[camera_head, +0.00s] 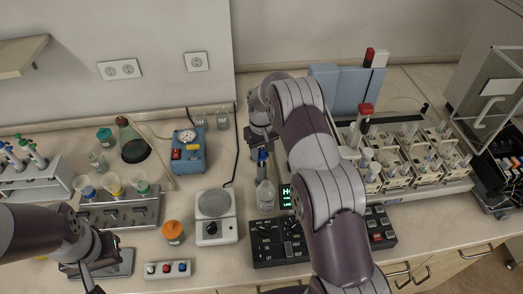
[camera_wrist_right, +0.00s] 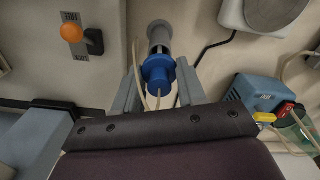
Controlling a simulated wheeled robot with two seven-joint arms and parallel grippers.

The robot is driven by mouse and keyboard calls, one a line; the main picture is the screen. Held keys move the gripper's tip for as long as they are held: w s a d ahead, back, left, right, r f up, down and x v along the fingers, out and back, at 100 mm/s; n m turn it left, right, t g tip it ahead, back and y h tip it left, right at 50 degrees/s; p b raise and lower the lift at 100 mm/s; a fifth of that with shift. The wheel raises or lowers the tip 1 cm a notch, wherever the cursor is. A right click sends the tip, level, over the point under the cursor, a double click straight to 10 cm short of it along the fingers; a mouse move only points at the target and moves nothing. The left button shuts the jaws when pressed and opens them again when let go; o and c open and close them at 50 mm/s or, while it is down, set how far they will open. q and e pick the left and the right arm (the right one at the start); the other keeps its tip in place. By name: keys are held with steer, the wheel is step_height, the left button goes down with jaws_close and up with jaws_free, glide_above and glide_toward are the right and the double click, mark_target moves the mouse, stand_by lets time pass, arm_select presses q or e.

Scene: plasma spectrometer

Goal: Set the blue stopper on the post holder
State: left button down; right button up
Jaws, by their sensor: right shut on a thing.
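The blue stopper (camera_wrist_right: 158,75) is between the two fingers of my right gripper (camera_wrist_right: 158,92), which is shut on it; thin pale tubes show beside it. The bottle also shows beyond the stopper in the wrist view (camera_wrist_right: 159,36). My left gripper (camera_head: 90,278) is low at the left, its jaws unclear. I cannot pick out the post holder.
A hotplate (camera_head: 214,217) stands left of the bottle, with a blue pump (camera_head: 188,153) behind it. A black control box (camera_head: 278,243) is in front. The sample carousel trays (camera_head: 395,165) are right of my right arm. An orange-capped jar (camera_head: 173,231) stands left.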

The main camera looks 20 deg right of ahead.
steer(key=shift+f+b, duration=1.1)
steer(key=shift+f, duration=0.65)
steer(key=o, duration=1.1)
steer(key=shift+r, duration=0.1)
step_height(320, 180, up, 3)
steer(key=shift+w+b, duration=0.1)
steer(key=shift+b, duration=0.7)
step_height(320, 180, up, 4)
steer(key=shift+f+p, duration=0.25)
steer(key=shift+p, duration=0.1)
step_height(320, 180, up, 6)
steer(key=p, duration=0.5)
steer(key=shift+r, duration=0.15)
